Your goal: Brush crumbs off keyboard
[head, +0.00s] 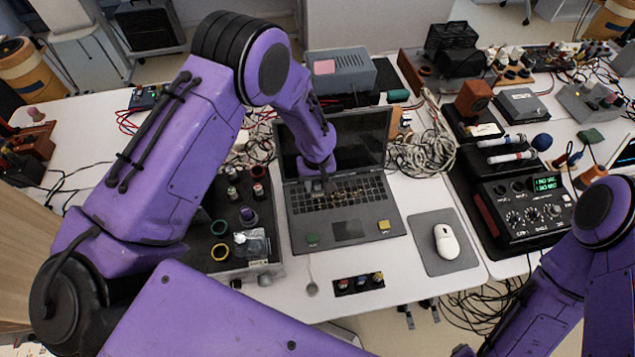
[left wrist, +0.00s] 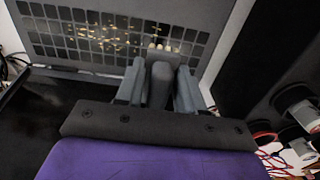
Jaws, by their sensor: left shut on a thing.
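A dark laptop stands open on the white table, with its keyboard (head: 356,198) facing up; the keyboard also shows in the left wrist view (left wrist: 60,48). Tan crumbs (left wrist: 105,35) are scattered over the keys; in the head view they are small specks. My left gripper (head: 326,182) is over the upper left part of the keyboard. In the left wrist view its fingers (left wrist: 160,82) are shut on a dark grey brush handle (left wrist: 159,90). Pale bristle tips (left wrist: 158,47) show beyond the handle, at the keys; I cannot tell whether they touch. My right gripper is out of view.
A white mouse (head: 446,241) lies on a grey pad right of the laptop. A black device with dials (head: 525,212) stands farther right. A dark tray (head: 214,240) of small parts is on the left. Tangled cables (head: 425,150) lie beside the screen. Small switches (head: 358,283) lie in front.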

